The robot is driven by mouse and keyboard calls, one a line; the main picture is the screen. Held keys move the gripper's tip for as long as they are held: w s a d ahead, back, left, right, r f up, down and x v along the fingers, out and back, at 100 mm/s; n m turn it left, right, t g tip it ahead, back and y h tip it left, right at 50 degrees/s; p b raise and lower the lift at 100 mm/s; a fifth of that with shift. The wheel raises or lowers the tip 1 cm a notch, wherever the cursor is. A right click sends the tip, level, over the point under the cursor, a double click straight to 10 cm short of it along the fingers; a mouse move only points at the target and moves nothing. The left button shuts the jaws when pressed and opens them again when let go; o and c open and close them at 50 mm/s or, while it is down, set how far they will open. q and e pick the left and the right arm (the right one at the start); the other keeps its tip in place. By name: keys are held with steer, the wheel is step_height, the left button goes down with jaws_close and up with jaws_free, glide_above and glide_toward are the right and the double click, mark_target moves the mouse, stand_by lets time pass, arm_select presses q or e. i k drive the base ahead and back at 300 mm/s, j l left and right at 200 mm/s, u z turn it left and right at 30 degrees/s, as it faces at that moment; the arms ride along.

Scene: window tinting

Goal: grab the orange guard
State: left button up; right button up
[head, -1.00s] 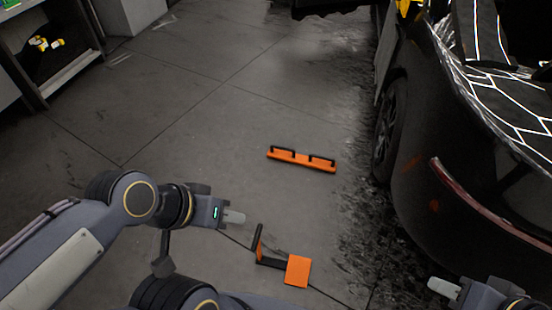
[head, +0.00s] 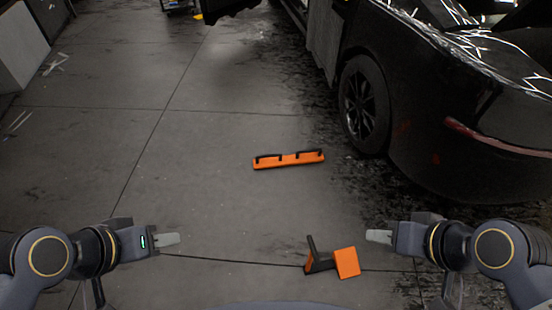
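Two orange things lie on the floor, and I cannot tell for certain which one is the guard. A long orange bar with two black handles (head: 289,161) lies in mid-view. A smaller orange plate with a black angled part (head: 347,262) lies nearer to me. My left gripper (head: 167,239) is in the air to the left of both, apart from them. My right gripper (head: 379,236) is just right of the smaller orange piece in the picture, with no visible contact. Each gripper shows only as a pale fingertip from the side, so its opening is unclear. Neither visibly holds anything.
A black car (head: 425,125) stands at the right, its wheel (head: 365,105) near the long bar. A cabinet (head: 22,45) stands at the far left. The grey floor (head: 190,150) left of the orange things is clear.

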mark_target(315, 155)
steer(key=i+j, duration=0.2)
steer(key=j, duration=0.15)
steer(key=i+j, duration=0.2)
steer(key=j, duration=0.15)
steer(key=i+j+z, duration=0.1)
steer(key=j, duration=0.2)
steer(key=i+j, duration=0.25)
steer(key=j, duration=0.15)
steer(key=i+z, duration=0.15)
steer(key=i, duration=1.25)
steer(key=i+l, duration=0.55)
steer(key=i, duration=0.1)
